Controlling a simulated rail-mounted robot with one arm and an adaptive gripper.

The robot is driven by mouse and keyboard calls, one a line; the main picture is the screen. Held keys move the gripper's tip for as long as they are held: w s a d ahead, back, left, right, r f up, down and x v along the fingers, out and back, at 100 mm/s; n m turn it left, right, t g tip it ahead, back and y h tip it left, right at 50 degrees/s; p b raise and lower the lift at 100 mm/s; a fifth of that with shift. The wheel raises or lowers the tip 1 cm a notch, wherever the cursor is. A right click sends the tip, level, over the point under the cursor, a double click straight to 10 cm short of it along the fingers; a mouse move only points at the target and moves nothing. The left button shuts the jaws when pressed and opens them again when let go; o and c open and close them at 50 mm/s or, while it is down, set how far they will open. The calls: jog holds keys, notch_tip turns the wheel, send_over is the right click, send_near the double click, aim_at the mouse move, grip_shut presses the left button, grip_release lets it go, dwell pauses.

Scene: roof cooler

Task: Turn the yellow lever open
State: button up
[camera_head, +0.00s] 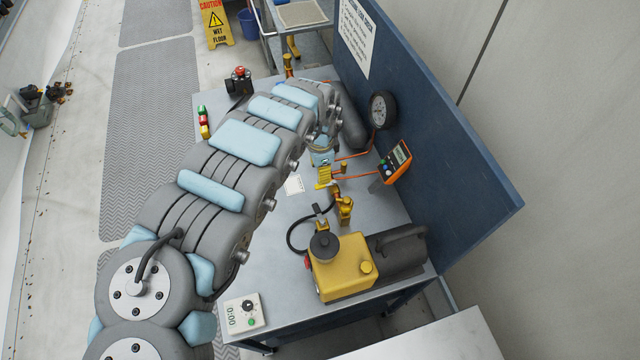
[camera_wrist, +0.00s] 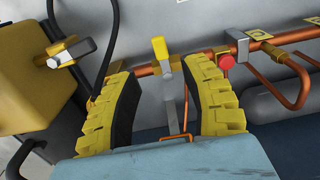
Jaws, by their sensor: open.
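The yellow lever (camera_wrist: 160,48) is in the upper middle of the wrist view. My gripper (camera_wrist: 157,78) is open, with one ridged yellow finger on each side of the lever's line of approach. The lever shows beyond and between the fingertips, and nothing is held. I cannot tell for certain whether a finger touches the pipe. In the head view my gripper (camera_head: 332,175) is over the middle of the workbench; I cannot pick out the lever there.
A red knob (camera_wrist: 227,63) is close to the right finger. A grey handle (camera_wrist: 72,50) on a yellow fitting lies left. The yellow pump (camera_head: 341,267), orange meter (camera_head: 394,163), round gauge (camera_head: 382,109) and blue back panel (camera_head: 430,120) crowd the bench's right side.

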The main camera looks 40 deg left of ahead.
aim_at(326, 185)
jog(key=shift+f+b, duration=0.4)
jog(key=shift+f, duration=3.35)
jog(key=shift+c, duration=0.2)
grip_shut()
